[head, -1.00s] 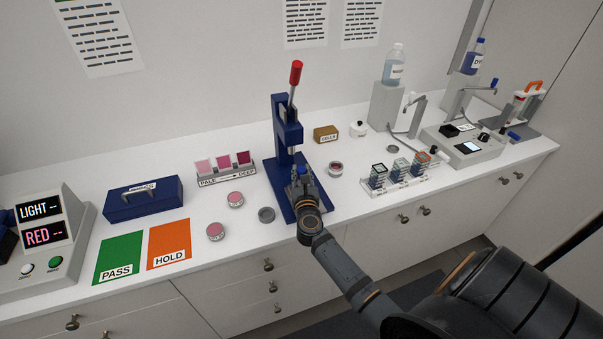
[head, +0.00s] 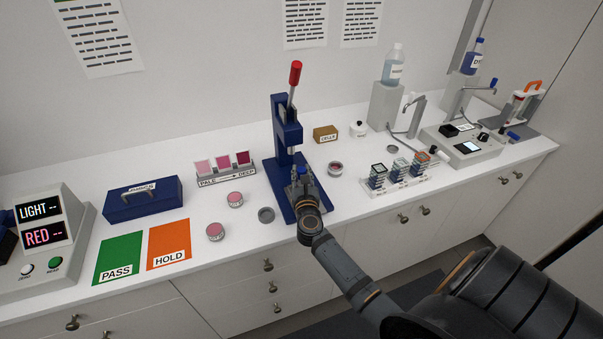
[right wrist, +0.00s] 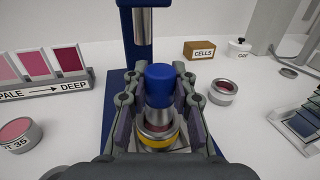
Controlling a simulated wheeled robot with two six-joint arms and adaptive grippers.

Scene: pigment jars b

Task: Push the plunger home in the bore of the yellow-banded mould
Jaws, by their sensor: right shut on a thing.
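The yellow-banded mould (right wrist: 158,140) stands on the base of the blue press, seen in the right wrist view. The plunger (right wrist: 160,85), with a blue cap and a metal body, stands upright over the mould's bore. Its lower end meets the mould's top; how deep it sits is hard to tell. My right gripper (right wrist: 158,95) is shut on the plunger, one finger on each side. In the head view my right gripper (head: 303,190) is in front of the press and hides the mould. My left gripper is not in view.
The blue press (head: 285,130) with its red-knobbed lever stands right behind my gripper. A grey ring (head: 266,215) and pink jars (head: 235,199) lie to the left. An open jar (head: 335,169) and a slide rack (head: 400,178) are to the right.

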